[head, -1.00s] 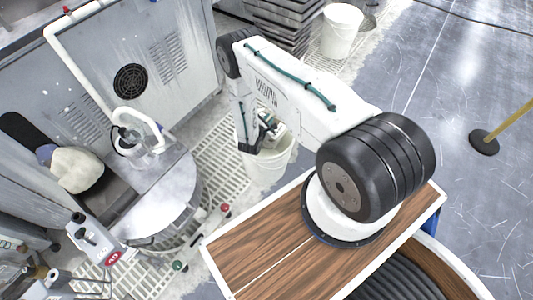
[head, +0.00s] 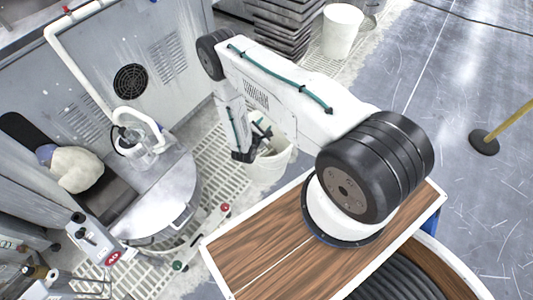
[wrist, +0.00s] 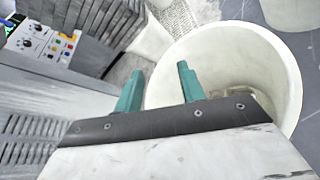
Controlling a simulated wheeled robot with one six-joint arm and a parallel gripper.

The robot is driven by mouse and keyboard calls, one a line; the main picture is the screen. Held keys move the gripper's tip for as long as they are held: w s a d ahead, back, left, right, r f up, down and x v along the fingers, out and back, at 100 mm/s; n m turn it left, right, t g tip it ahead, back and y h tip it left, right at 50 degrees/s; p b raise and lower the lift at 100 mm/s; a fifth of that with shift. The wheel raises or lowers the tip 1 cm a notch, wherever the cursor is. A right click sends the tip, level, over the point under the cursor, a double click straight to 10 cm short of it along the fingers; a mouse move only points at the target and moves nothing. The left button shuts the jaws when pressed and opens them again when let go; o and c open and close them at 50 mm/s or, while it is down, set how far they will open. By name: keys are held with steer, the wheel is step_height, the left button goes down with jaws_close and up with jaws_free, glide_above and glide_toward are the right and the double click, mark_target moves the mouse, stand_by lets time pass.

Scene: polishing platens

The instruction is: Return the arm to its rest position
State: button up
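My arm reaches out from its wooden-topped base in the head view, with the elbow raised and the forearm hanging down toward the floor grating. My gripper (wrist: 160,72) shows in the wrist view with its two teal fingers apart and nothing between them. In the head view it is small and partly hidden by my arm. It is close to a white bucket (head: 268,172), which also shows in the wrist view (wrist: 280,75), large and just beyond the fingers. I cannot tell whether the fingers touch its rim.
A round metal platen (head: 160,205) with a white pipe (head: 85,80) stands at left. A grey cabinet (head: 180,50) rises behind my arm. Stacked dark trays (head: 285,25) and another white bucket (head: 342,32) stand behind.

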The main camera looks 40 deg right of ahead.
steer(key=shift+v, duration=1.05)
